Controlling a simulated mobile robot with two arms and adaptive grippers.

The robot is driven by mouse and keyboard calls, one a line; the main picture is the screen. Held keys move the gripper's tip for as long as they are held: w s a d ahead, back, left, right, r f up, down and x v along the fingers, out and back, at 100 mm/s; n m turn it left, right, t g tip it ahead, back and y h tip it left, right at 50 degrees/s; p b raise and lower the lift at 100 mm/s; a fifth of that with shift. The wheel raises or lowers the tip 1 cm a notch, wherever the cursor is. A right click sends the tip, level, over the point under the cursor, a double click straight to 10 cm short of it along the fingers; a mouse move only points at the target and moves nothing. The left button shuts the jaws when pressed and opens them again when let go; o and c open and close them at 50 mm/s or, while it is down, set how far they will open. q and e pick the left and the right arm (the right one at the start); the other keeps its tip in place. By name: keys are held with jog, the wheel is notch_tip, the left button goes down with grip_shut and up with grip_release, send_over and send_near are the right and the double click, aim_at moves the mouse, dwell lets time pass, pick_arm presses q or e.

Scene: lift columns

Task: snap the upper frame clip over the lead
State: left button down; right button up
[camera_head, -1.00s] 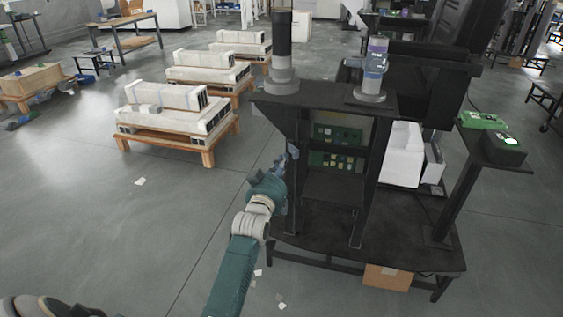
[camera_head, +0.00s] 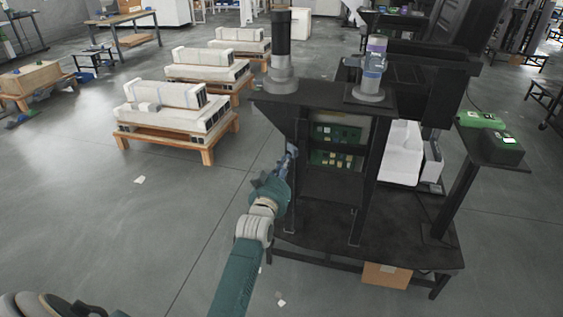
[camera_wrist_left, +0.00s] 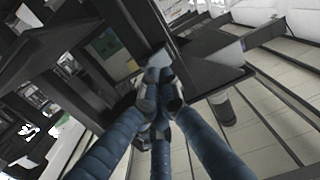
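My left gripper (camera_head: 291,152) is at the left upright (camera_head: 303,135) of the dark frame, below its top shelf. In the left wrist view the blue fingers of this gripper (camera_wrist_left: 160,80) come together at their tips, close to a dark frame bar (camera_wrist_left: 152,25). A small light grey piece (camera_wrist_left: 156,59) shows right at the fingertips. I cannot tell whether it is held or only behind them. I cannot make out the upper clip or the lead for certain. My right gripper is not in view.
Green circuit boards (camera_head: 335,158) sit inside the frame. A green device (camera_head: 482,120) is on a side stand at right. Pallets of pale blocks (camera_head: 172,105) stand at left, with open floor between.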

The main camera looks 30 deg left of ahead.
pick_arm(q)
jog(key=shift+w+d, duration=0.15)
jog(key=shift+d, duration=0.5)
jog(key=shift+w+a, duration=0.1)
jog(key=shift+w, duration=0.4)
jog(key=shift+w+a, duration=0.1)
jog(key=shift+w, duration=0.15)
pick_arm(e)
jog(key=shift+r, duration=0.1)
pick_arm(q)
jog(key=shift+w, duration=0.1)
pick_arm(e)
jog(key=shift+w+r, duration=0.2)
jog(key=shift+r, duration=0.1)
